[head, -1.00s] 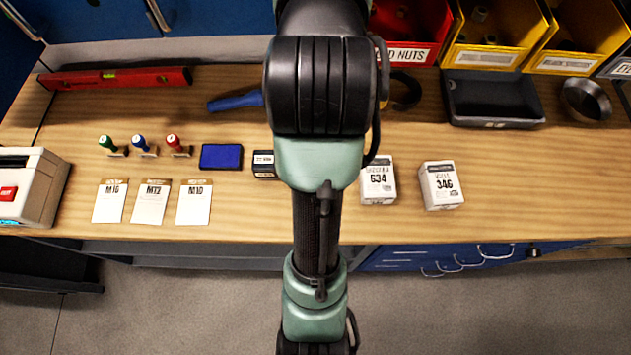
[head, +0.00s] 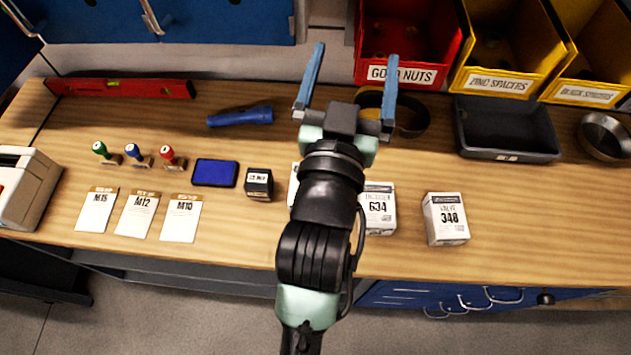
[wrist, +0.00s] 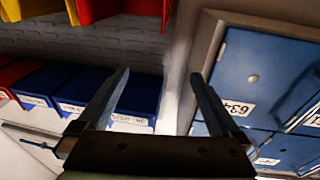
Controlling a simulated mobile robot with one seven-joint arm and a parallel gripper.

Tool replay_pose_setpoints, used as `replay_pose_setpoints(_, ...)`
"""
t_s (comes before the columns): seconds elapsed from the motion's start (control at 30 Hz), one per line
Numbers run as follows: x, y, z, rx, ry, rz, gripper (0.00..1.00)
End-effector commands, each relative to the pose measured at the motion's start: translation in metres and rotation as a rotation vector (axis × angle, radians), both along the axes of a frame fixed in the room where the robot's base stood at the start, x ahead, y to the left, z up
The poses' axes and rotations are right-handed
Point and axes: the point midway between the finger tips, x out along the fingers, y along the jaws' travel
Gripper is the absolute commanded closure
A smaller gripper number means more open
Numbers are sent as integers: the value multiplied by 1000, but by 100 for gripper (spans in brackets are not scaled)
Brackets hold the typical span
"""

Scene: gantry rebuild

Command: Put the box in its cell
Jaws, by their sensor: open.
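A white box marked 634 (head: 380,208) stands on the bench, partly behind my arm. A similar white box marked 348 (head: 446,219) stands to its right. A sliver of another white item (head: 294,185) shows left of my arm; the rest is hidden. My gripper (head: 355,52) is open and empty, above the back of the bench and beyond the boxes. In the wrist view the open fingers (wrist: 160,73) have nothing between them. A blue cell door (wrist: 262,75) with a label that seems to read 634 is at right there, apparently closed.
Red (head: 408,45) and yellow (head: 500,50) bins and a black tray (head: 507,128) line the back right. Stamps, cards, a blue ink pad (head: 215,172) and a small black box (head: 258,184) lie left. The wrist view shows blue bins (wrist: 50,85). The front bench strip is clear.

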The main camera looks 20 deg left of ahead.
Motion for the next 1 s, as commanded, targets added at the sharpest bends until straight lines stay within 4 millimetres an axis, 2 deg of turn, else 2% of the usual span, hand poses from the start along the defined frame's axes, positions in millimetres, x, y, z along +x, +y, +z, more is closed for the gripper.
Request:
replay_pose_setpoints(0.03, -12, 8, -50, -17, 84, 21, 0)
replay_pose_setpoints(0.1, -32, 17, -106, -37, 181, 45, 0)
replay_pose_setpoints(0.2, -66, 24, -174, -67, 303, 78, 0)
replay_pose_setpoints(0.3, -99, 27, -223, -91, 396, 105, 0)
replay_pose_setpoints(0.33, -107, 28, -233, -97, 417, 110, 0)
replay_pose_setpoints(0.43, -127, 28, -257, -113, 464, 125, 0)
replay_pose_setpoints(0.57, -131, 29, -268, -118, 483, 131, 0)
replay_pose_setpoints(1.0, -73, 45, -291, -117, 481, 130, 0)
